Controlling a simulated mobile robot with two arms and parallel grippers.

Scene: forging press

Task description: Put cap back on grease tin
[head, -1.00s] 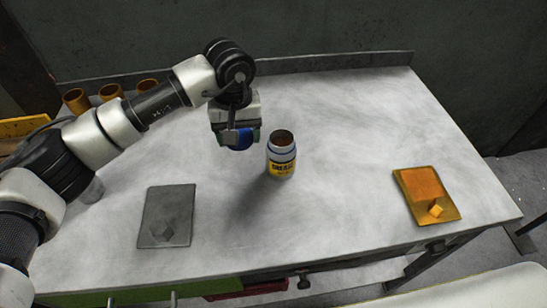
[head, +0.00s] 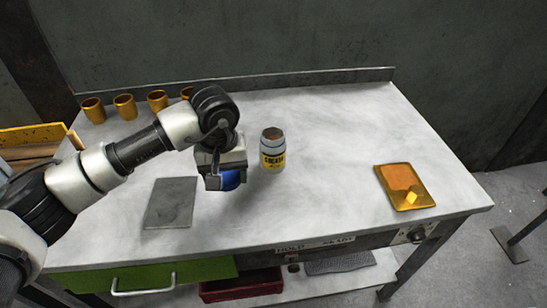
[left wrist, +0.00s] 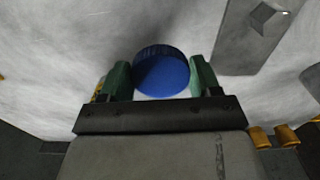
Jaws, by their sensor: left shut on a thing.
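The grease tin (head: 273,152) stands upright and open on the grey table, with a brown inside and a yellow label. The blue cap (head: 231,180) is in my left gripper (head: 226,184), just left of the tin and apart from it. In the left wrist view the round blue cap (left wrist: 161,72) sits between the two green fingers of my left gripper (left wrist: 161,78), which is shut on it. The cap's height above the table is hard to tell. My right gripper is not in view.
An orange tray (head: 390,178) with a small block lies at the right of the table (head: 330,200). A grey plate (head: 170,203) lies at the left. Several orange cups (head: 125,107) stand at the back left. The table between tin and orange tray is clear.

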